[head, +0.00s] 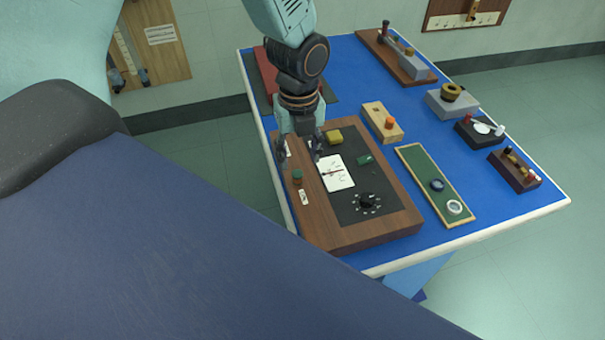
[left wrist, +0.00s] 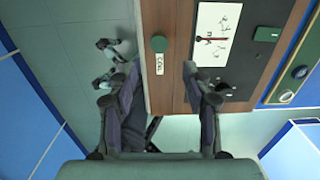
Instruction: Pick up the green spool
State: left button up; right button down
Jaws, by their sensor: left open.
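The green spool (head: 297,175) stands upright on the near left side of a wooden apparatus board (head: 330,236). In the left wrist view the spool (left wrist: 159,43) shows from above as a round green top, beside a small white label. My left gripper (head: 300,152) is open and empty, pointing down above the left edge of the board, a little beyond the spool in the head view. In the left wrist view the spool lies ahead of the gap between my open fingers (left wrist: 160,72), apart from them.
The board also carries a white dial card (head: 336,174), a green block (head: 365,159), a yellow block (head: 334,137) and a black knob (head: 368,201). A green tray (head: 433,170) lies to the right on the blue table (head: 480,225). Several instruments stand farther back.

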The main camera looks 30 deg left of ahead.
aim_at(297, 173)
pick_arm(q)
jog(key=f, duration=0.4)
jog(key=w+a+f, duration=0.1)
jog(key=f, duration=0.1)
jog(key=shift+f+b, duration=0.2)
jog(key=shift+b, duration=0.1)
jog(key=shift+s+d+f, duration=0.15)
jog(key=shift+s+f, duration=0.15)
jog(key=shift+f, duration=0.05)
jog(key=shift+a+f, duration=0.1)
jog(key=shift+a, duration=0.2)
jog(key=shift+w+f, duration=0.1)
jog(key=shift+w, duration=0.15)
jog(key=shift+c, duration=1)
jog(key=shift+s+d, duration=0.15)
jog(key=shift+d, duration=0.1)
jog(key=c, duration=0.4)
jog(key=shift+a, duration=0.2)
jog(key=c, duration=0.4)
grip_shut()
